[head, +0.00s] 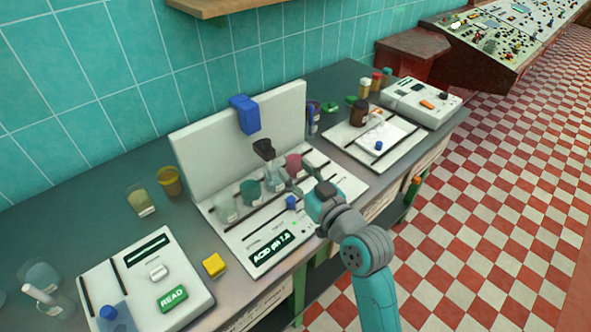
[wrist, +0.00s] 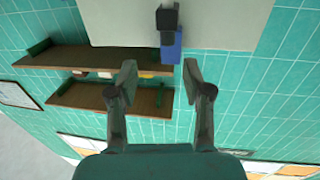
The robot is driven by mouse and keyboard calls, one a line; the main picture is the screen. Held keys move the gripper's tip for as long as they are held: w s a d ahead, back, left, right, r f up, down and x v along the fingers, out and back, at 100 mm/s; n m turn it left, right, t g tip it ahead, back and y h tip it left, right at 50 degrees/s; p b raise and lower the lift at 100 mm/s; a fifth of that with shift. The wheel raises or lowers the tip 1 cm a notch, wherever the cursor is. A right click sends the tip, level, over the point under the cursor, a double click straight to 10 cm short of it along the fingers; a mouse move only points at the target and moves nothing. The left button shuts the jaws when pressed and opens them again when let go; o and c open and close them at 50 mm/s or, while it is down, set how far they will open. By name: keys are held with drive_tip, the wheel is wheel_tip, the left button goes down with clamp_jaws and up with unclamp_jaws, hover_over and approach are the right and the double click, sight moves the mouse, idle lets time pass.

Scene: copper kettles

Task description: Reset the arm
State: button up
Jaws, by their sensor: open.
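My gripper (head: 308,177) is at the end of my teal arm, above the front right part of the white station with the upright back panel (head: 240,125). In the wrist view my gripper (wrist: 160,80) has its two fingers spread apart with nothing between them. The wrist camera faces the tiled wall, and the panel (wrist: 110,25) shows at the top.
Beakers (head: 226,208) stand on the station in front of the panel. A yellow block (head: 215,265) and a white READ device (head: 145,285) are to the left. A white tray (head: 375,138) with a brown bottle (head: 359,112) is to the right. Wall shelves (wrist: 110,97) show in the wrist view.

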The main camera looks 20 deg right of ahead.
drive_tip(key=shift+m+g+h, duration=0.4)
drive_tip(key=shift+m+h, duration=0.4)
drive_tip(key=shift+m, duration=0.1)
drive_tip(key=s+f, duration=0.8)
drive_tip(key=f, duration=0.1)
drive_tip(key=shift+s+a+f, duration=0.1)
drive_tip(key=shift+s+a, duration=0.1)
drive_tip(key=shift+s, duration=0.1)
drive_tip(key=s+f+g, duration=0.1)
drive_tip(key=s+f, duration=0.1)
drive_tip(key=s, duration=1.4)
drive_tip(key=s+a+f+g+h, duration=0.1)
drive_tip(key=s+f, duration=0.2)
drive_tip(key=s, duration=1.4)
drive_tip(key=shift+a+f, duration=0.25)
drive_tip(key=shift+f, duration=0.1)
